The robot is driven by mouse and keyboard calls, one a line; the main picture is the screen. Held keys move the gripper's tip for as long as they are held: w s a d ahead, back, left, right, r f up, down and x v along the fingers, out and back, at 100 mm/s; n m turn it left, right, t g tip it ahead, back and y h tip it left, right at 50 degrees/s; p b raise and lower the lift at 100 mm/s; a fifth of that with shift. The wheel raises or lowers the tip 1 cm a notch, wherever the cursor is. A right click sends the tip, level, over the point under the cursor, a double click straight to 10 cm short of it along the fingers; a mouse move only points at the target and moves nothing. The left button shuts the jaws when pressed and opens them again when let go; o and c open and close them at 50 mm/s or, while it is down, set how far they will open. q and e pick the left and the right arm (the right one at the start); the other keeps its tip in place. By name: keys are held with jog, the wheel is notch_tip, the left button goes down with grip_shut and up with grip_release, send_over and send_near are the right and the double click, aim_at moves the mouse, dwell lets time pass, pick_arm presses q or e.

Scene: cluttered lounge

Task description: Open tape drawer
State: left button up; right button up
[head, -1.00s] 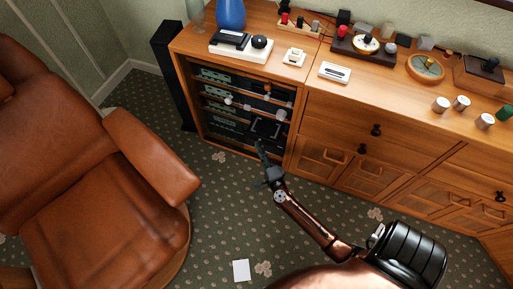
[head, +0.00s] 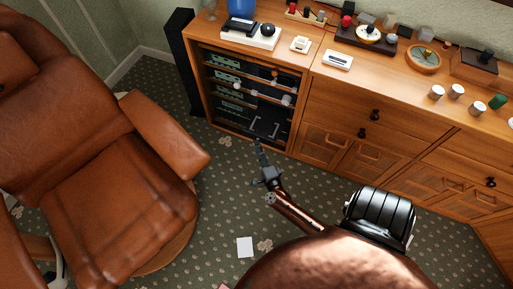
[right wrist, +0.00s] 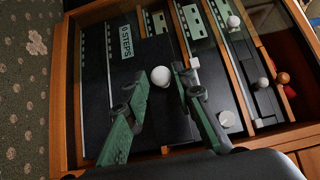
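The dark stereo rack (head: 205,100) stands in the left bay of the wooden cabinet, with several units on shelves. A pale bracket-shaped handle (head: 264,128) shows low on its front. My right gripper (head: 258,145) reaches towards the lower rack. In the right wrist view my right gripper (right wrist: 159,78) is open, its two green-grey fingers apart. A white knob (right wrist: 160,76) on a dark front marked "0 STEPS" shows between the fingertips; I cannot tell whether they touch anything. Which front is the tape drawer is unclear. My left gripper is out of view.
A tall black speaker (head: 181,60) flanks the cabinet. Small items crowd the wooden top (head: 385,75). A white card (head: 245,247) lies on open carpet.

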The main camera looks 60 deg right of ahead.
jog(key=shift+o, duration=1.1)
jog(key=shift+a, duration=0.1)
jog(key=v, duration=1.2)
